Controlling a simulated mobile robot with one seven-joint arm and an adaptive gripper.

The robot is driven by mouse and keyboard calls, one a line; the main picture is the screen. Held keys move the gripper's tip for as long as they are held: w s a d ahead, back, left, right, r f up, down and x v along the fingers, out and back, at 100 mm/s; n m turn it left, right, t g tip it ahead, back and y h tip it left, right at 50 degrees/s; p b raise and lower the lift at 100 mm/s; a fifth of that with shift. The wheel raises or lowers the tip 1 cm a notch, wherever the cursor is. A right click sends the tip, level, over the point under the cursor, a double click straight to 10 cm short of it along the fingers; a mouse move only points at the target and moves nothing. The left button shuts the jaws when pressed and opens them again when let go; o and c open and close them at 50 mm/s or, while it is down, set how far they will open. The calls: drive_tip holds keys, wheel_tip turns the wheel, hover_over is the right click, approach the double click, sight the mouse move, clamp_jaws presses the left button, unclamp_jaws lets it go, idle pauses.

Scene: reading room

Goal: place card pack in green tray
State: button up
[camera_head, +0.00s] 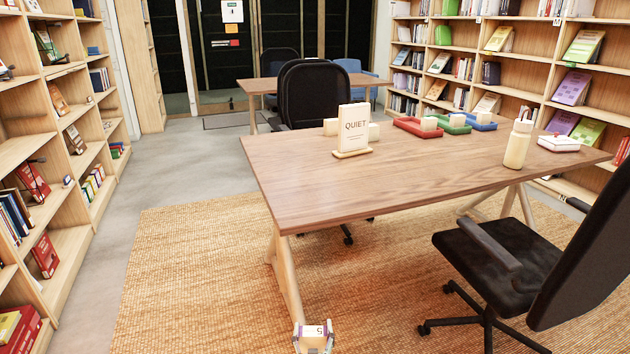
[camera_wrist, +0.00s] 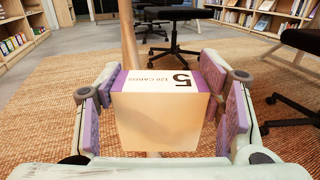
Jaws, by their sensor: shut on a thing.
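My gripper (camera_wrist: 162,115) is shut on the card pack (camera_wrist: 160,122), a pale box with a purple and white top marked "5" and "120 CARDS". Both also show low in the head view, with the pack (camera_head: 314,335) between the fingers, in front of the table's near leg and below the tabletop. The green tray (camera_head: 453,128) stands on the table (camera_head: 330,185) toward its far right side, between a red tray (camera_head: 418,133) and a blue tray (camera_head: 480,126).
A QUIET sign (camera_head: 354,130) stands near the table's far left edge. A cream bottle (camera_head: 517,145) and a white box (camera_head: 559,143) are on the right. A black chair (camera_head: 500,262) stands at the near right. The tabletop's left and front are bare.

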sight(315, 344)
drive_tip(key=shift+s+f, duration=0.3)
drive_tip(key=shift+f, duration=0.25)
drive_tip(key=shift+s+f, duration=0.3)
drive_tip(key=shift+f, duration=0.2)
drive_tip(key=shift+s+d+f, duration=0.1)
drive_tip(key=shift+f, duration=0.1)
drive_tip(key=shift+d, duration=0.1)
drive_tip(key=shift+w+d+r, duration=0.2)
drive_tip(key=shift+d+r, duration=0.05)
drive_tip(key=shift+r, duration=0.1)
wheel_tip(315, 344, up, 5)
drive_tip(key=w, duration=0.2)
drive_tip(key=shift+w+a+r, duration=0.2)
drive_tip(key=shift+w+a, duration=0.1)
drive_tip(key=shift+w, duration=0.1)
drive_tip(key=shift+s, duration=0.15)
